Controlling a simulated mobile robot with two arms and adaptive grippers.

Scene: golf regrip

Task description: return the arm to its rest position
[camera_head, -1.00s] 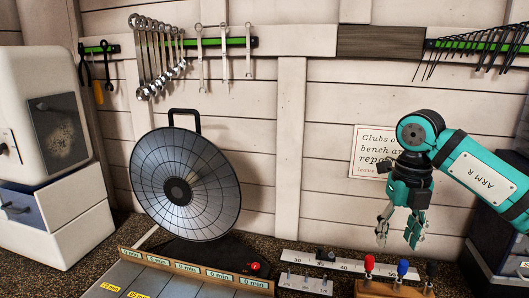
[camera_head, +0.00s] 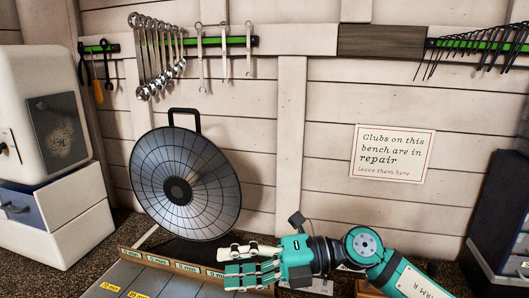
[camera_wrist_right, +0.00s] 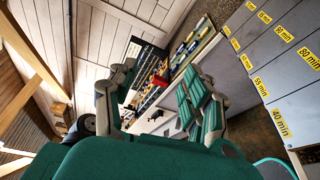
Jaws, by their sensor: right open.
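My right gripper (camera_head: 232,267) is low in the head view, in front of the bench's near middle. Its teal and grey fingers point left, and its arm comes in from the lower right. The fingers are apart with nothing between them. In the right wrist view the gripper (camera_wrist_right: 160,88) shows two separated fingers with a clear gap. My left gripper is in no view.
A round dish-shaped heater (camera_head: 185,185) stands on the bench behind and left of the gripper. Grey panels (camera_head: 150,283) with minute labels lie at the front. A white cabinet (camera_head: 50,228) is at left, a dark case (camera_head: 500,215) at right. A sign (camera_head: 392,153) hangs on the wall.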

